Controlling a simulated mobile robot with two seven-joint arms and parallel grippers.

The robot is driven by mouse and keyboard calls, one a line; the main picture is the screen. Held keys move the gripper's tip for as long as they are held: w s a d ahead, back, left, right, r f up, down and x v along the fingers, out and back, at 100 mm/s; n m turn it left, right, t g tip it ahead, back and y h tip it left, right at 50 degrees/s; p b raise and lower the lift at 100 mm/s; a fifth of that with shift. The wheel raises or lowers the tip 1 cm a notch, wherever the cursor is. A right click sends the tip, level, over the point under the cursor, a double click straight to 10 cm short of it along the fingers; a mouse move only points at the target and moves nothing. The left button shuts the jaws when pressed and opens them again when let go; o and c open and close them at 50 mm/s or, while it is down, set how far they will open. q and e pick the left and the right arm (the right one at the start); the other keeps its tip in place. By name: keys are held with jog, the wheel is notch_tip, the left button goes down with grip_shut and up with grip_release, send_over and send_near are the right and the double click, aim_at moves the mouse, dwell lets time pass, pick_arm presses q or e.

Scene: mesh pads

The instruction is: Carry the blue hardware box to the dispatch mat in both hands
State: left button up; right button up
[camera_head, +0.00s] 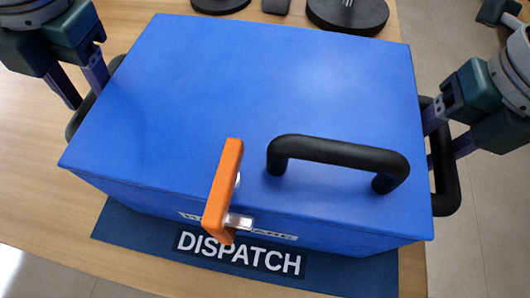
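The blue hardware box (240,90) fills the middle of the head view, lid shut. An orange latch (223,185) is on its front edge and a black carrying handle (340,151) on its lid. It sits over the dark blue dispatch mat (125,225), whose white DISPATCH lettering shows in front; I cannot tell whether its underside touches the mat. My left gripper (88,95) is at the left black side handle (76,122), fingers apart. My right gripper (447,137) is at the right side handle (447,190), fingers apart around the bar. Finger contact is unclear on both sides.
The wooden table (35,200) shows at left and behind the box. Round black bases (347,14) stand at the back edge of view. The table's right edge runs close to the box, with tiled floor (490,220) beyond. The front table edge is close to the mat.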

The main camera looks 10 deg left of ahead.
jog(key=shift+d+r, duration=0.1)
jog(key=shift+r, duration=0.2)
pick_arm(q)
jog(key=v, duration=1.1)
pick_arm(e)
notch_tip(320, 180, up, 11)
jog(key=d, duration=0.2)
jog(key=shift+r, duration=0.15)
jog(key=shift+s, duration=0.15)
